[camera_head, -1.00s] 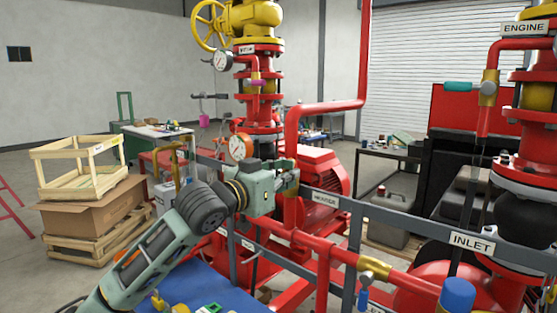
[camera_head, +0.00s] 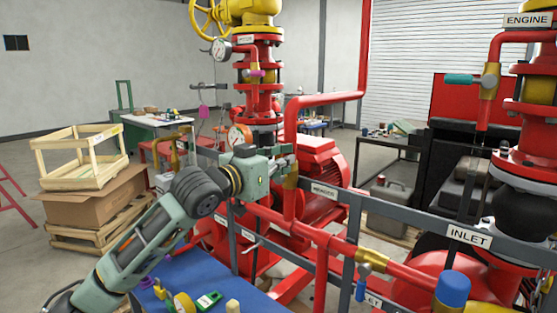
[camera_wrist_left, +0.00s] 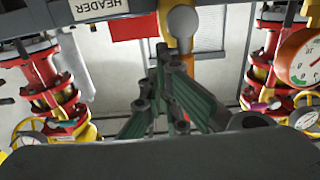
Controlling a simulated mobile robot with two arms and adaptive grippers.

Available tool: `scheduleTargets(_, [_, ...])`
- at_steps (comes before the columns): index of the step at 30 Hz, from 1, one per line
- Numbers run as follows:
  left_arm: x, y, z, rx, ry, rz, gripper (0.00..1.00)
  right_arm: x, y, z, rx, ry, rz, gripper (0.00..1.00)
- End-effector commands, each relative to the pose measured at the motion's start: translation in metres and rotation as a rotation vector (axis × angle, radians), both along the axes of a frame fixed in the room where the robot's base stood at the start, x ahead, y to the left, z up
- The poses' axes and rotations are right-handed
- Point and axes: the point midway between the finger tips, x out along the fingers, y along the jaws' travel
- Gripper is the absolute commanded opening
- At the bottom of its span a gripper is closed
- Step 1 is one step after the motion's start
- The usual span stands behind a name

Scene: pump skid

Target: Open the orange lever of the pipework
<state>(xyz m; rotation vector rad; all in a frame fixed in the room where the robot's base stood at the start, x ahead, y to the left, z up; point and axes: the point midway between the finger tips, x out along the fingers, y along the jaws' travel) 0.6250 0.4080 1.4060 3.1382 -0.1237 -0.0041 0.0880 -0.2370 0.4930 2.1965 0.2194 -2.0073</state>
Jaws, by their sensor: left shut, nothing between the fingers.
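My left gripper (camera_head: 288,163) is at the red vertical pipe behind the grey rail in the head view. In the left wrist view its green fingers (camera_wrist_left: 163,95) are closed together with nothing between them. I cannot make out the orange lever clearly; the gripper covers much of this spot. Whether the fingers touch the valve cannot be told. My right gripper is not in view.
A grey rail (camera_head: 405,215) with labels runs across the skid. Other valves carry a teal lever (camera_head: 459,79), a blue lever (camera_head: 362,284) and a magenta lever (camera_head: 256,73). A pressure gauge (camera_head: 239,136) is close left of the gripper. A blue table top (camera_head: 210,277) is below the arm.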

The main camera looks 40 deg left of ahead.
Motion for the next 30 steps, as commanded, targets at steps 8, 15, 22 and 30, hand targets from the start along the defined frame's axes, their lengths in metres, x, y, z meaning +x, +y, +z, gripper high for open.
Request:
scheduleTargets(8, [-0.025,0.003,-0.005,0.004,-0.001,0.002,0.00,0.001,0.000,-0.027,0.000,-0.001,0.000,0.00])
scheduleTargets(15, [-0.049,0.005,-0.005,0.002,-0.001,0.002,0.00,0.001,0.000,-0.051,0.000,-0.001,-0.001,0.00])
scheduleTargets(22, [-0.071,0.006,-0.004,0.002,-0.003,0.002,0.00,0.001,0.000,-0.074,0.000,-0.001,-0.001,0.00])
scheduleTargets(30, [-0.089,0.007,-0.001,0.003,-0.001,0.001,0.00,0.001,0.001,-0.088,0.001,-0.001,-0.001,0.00])
